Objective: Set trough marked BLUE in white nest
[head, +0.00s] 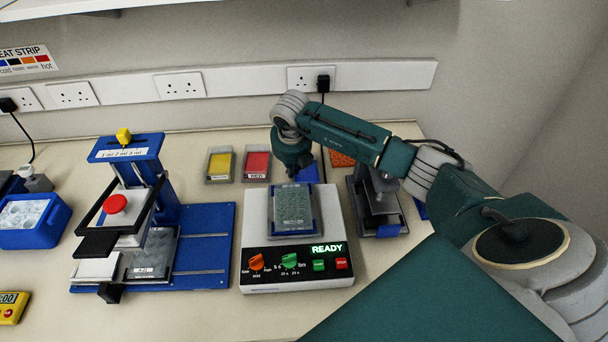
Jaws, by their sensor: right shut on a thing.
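My right gripper (296,172) points down behind the white shaker with the READY display. It is shut on the blue trough (308,173), which shows only in part beside and behind the fingers. Its label is hidden, and I cannot tell whether it touches the bench. A white block (95,269) sits at the front left of the blue press stand and may be the white nest; I cannot tell for certain. My left gripper is not in view.
A yellow trough (220,165) and a red trough (257,165) stand left of my right gripper. The shaker (258,277) bears a clear plate (293,206). The blue press stand (205,245) is left of it. A dark stand (376,208) is at right.

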